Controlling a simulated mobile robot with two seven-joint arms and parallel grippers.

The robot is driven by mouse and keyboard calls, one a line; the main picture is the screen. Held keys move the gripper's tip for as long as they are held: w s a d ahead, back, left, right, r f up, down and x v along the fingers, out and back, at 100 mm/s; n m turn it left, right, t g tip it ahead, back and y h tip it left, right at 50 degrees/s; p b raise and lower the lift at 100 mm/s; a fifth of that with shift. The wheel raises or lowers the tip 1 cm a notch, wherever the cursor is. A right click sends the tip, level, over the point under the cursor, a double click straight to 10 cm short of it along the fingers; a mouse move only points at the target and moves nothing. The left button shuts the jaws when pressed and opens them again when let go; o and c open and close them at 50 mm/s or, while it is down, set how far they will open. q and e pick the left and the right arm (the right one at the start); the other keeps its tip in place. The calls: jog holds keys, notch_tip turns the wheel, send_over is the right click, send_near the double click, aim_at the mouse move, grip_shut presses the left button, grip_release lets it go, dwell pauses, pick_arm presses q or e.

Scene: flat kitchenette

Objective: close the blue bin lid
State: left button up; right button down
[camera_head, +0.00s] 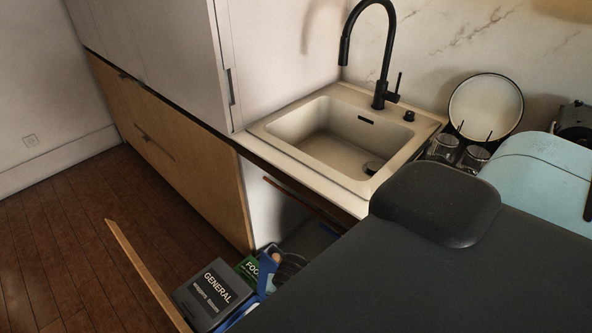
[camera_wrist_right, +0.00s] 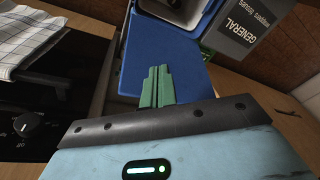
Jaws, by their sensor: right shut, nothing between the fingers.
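My right gripper (camera_wrist_right: 156,84) shows in the wrist view with its green fingers shut together and nothing between them. A broad blue panel (camera_wrist_right: 160,45), which looks like the blue bin lid, lies directly beyond the fingertips; I cannot tell whether they touch it. In the head view a narrow blue part (camera_head: 267,274) shows in the open drawer beside the green FOOD label. Most of the blue bin is hidden there behind my dark body, so the lid's angle is unclear. My left gripper is not in view.
The pull-out drawer's wooden front (camera_head: 148,275) stands open. A dark GENERAL lid (camera_head: 212,292) is tilted up in it, and it also shows in the wrist view (camera_wrist_right: 250,22). A sink (camera_head: 330,135) is above. A hob knob (camera_wrist_right: 26,125) and checked towel (camera_wrist_right: 35,40) are left of the gripper.

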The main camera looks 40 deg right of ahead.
jog(key=w+d+r+m+g+h, duration=0.2)
jog(key=w+d+r+m+h, duration=0.1)
jog(key=w+d+r+m, duration=0.55)
jog(key=s+d+f+n+b, duration=0.1)
jog(key=d+f+b, duration=0.35)
jog(key=f, duration=0.85)
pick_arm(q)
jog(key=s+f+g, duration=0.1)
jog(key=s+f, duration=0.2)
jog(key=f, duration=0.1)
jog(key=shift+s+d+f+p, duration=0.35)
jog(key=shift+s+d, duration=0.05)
pick_arm(e)
jog(key=a, duration=0.1)
jog(key=a+r, duration=0.1)
jog(key=a, duration=0.1)
jog(key=shift+a+r, duration=0.25)
jog(key=shift+a, duration=0.15)
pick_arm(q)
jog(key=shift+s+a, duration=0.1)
